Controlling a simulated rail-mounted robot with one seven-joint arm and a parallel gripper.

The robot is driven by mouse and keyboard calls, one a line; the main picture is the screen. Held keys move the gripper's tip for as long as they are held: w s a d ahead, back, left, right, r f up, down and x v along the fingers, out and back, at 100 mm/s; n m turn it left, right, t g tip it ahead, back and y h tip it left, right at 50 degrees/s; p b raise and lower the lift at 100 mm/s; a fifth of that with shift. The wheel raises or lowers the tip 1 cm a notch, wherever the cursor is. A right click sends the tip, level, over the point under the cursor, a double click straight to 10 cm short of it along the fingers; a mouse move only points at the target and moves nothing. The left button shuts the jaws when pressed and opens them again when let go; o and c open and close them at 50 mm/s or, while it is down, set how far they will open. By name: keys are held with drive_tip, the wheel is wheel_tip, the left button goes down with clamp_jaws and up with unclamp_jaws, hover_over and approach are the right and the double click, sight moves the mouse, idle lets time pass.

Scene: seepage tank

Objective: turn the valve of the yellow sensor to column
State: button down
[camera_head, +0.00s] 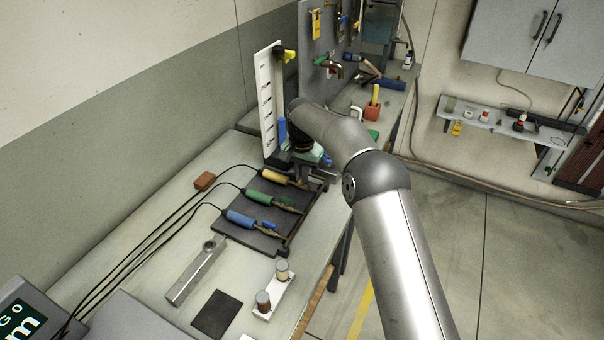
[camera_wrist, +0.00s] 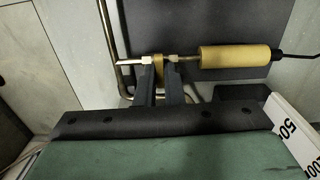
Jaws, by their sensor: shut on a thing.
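The yellow sensor (camera_head: 274,176) is the farthest of three on the dark board (camera_head: 232,232). In the wrist view, its yellow cylinder (camera_wrist: 235,57) lies at the upper right. A metal pipe with a pale fitting (camera_wrist: 135,60) runs left from it. My gripper (camera_wrist: 158,78) has its two dark fingers close together at the pipe. They are shut on the small yellow valve handle (camera_wrist: 158,68), which shows between them and lies across the pipe. The fingers hide part of the handle and fitting. In the head view, my arm's end hides much of the gripper.
The green sensor (camera_head: 258,199) and blue sensor (camera_head: 242,217) lie nearer on the board, with black cables to the left. A white scale board (camera_head: 265,105) stands upright behind the yellow sensor. An orange-brown block (camera_head: 204,181) lies on the bench at left.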

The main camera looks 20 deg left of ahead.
drive_tip(key=n, duration=0.5)
drive_tip(key=shift+n, duration=0.4)
drive_tip(key=n, duration=0.5)
drive_tip(key=shift+r, duration=0.1)
drive_tip(key=n, duration=0.4)
drive_tip(key=shift+n, duration=2.1)
drive_tip(key=c, duration=1.5)
unclamp_jaws()
drive_tip(key=shift+c, duration=0.2)
